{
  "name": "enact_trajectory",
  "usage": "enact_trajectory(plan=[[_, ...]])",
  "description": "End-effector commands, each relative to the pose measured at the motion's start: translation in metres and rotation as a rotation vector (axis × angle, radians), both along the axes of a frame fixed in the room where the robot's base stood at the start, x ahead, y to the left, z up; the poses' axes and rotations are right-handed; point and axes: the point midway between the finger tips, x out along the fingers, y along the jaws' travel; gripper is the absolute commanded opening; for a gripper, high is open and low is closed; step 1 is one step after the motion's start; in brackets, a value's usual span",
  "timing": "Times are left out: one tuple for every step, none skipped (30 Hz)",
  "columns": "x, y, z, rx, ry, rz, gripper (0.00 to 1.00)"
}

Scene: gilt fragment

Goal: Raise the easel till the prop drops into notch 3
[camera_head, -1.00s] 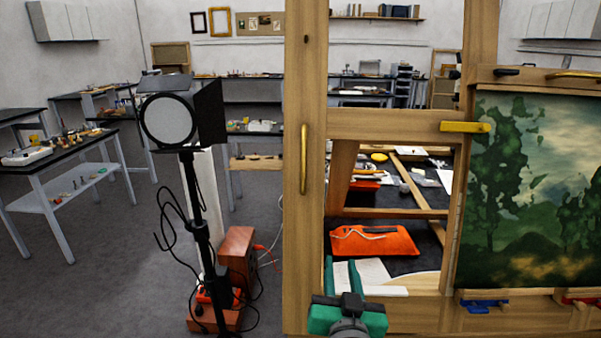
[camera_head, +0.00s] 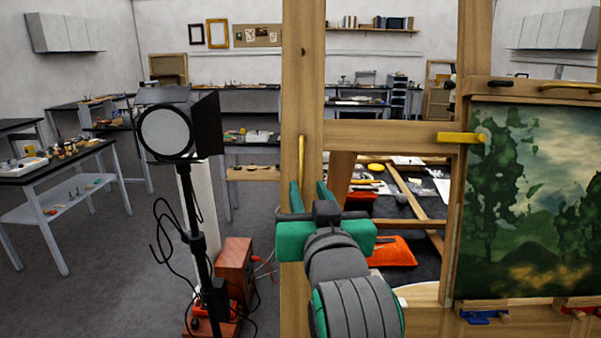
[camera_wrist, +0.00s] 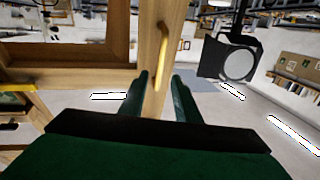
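The wooden easel (camera_head: 303,70) stands at centre right, with a landscape painting (camera_head: 535,200) on it. A brass handle (camera_head: 301,158) is fixed upright on its left post; it also shows in the wrist view (camera_wrist: 185,30). My gripper (camera_head: 310,188) has its green fingers apart, just in front of the left post and near the handle's lower end. In the wrist view my gripper (camera_wrist: 160,80) is open, with the post between or beyond its fingers and nothing seen gripped. The prop and its notches cannot be made out.
A studio lamp on a black stand (camera_head: 190,200) is close to the left of the easel, with loose cables. A reddish wooden box (camera_head: 234,268) sits on the floor behind it. An orange tray (camera_head: 393,251) lies on a dark bench behind the easel frame. Open floor lies at the left.

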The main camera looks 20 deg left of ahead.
Motion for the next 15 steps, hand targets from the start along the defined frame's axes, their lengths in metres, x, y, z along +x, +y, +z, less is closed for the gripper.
enact_trajectory(plan=[[0.006, 0.004, -0.001, -0.001, 0.005, 0.002, 0.29], [0.010, 0.006, -0.001, -0.001, 0.005, 0.002, 0.29], [0.016, 0.009, -0.002, -0.001, 0.005, 0.001, 0.29], [0.021, 0.011, -0.002, 0.000, 0.005, 0.001, 0.29], [0.026, 0.014, -0.001, 0.000, 0.004, 0.001, 0.29], [0.033, 0.017, -0.002, 0.000, 0.005, 0.002, 0.29], [0.037, 0.020, -0.002, -0.001, 0.004, 0.002, 0.29], [0.043, 0.022, -0.002, -0.002, 0.006, 0.002, 0.29], [0.049, 0.025, -0.001, -0.001, 0.004, 0.001, 0.29], [0.053, 0.027, -0.002, -0.001, 0.005, 0.000, 0.29], [0.058, 0.029, -0.001, -0.001, 0.004, 0.000, 0.29], [0.063, 0.032, -0.002, -0.001, 0.004, 0.000, 0.29], [0.067, 0.034, -0.002, -0.001, 0.004, 0.000, 0.29], [0.070, 0.036, -0.001, 0.000, 0.002, 0.000, 0.29], [0.074, 0.038, -0.001, 0.000, 0.003, 0.001, 0.29]])
